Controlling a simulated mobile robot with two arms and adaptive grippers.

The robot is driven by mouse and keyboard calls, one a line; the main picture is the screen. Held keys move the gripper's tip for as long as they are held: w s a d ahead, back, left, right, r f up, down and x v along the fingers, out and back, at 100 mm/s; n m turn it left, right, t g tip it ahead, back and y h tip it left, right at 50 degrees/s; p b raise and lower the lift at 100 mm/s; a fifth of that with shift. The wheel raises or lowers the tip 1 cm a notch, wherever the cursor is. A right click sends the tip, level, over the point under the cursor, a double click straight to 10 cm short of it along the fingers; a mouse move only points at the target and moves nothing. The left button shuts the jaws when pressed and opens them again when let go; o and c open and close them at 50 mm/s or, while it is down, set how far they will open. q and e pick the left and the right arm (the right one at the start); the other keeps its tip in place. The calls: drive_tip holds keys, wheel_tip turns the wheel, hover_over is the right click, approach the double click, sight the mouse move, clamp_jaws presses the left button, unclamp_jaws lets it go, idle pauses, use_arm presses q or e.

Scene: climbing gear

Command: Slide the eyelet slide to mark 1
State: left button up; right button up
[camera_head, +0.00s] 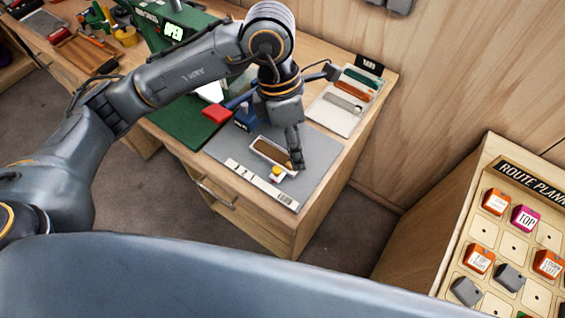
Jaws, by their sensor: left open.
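A pale scale strip (250,178) with dark marks lies along the front of the grey mat (316,172) on the bench; its marks are too small to read. A small yellow-topped white piece (277,173) sits just behind the strip and looks like the eyelet slide, though I cannot be sure. A white-rimmed tray (254,147) with a brown inside lies behind it. My left gripper (297,164) is open and points down at the tray's right end, right of the yellow-topped piece. Its fingers hide part of the tray; contact is unclear. My right gripper is not in view.
A blue tool with a red handle (216,113) stands behind the tray on the left. A white board (338,113) with coloured strips lies at the back right. A route planner board (513,225) with blocks stands on the right. The mat's right side is clear.

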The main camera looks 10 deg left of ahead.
sight(276, 169)
use_arm(q)
drive_tip(key=w+a+t+y, duration=0.1)
drive_tip(key=w+a+y, duration=0.2)
drive_tip(key=a, duration=0.2)
drive_tip(key=shift+n, duration=0.3)
drive_tip(key=f+p, duration=0.1)
drive_tip(key=f, duration=0.3)
drive_tip(key=f+p, duration=0.1)
drive_tip(key=f, duration=0.3)
drive_tip(key=f+p, duration=0.1)
drive_tip(key=f, duration=0.4)
drive_tip(key=shift+s+d, duration=0.2)
drive_tip(key=shift+d, duration=0.05)
drive_tip(key=shift+f, duration=0.65)
clamp_jaws()
drive_tip(key=shift+w+a, duration=0.1)
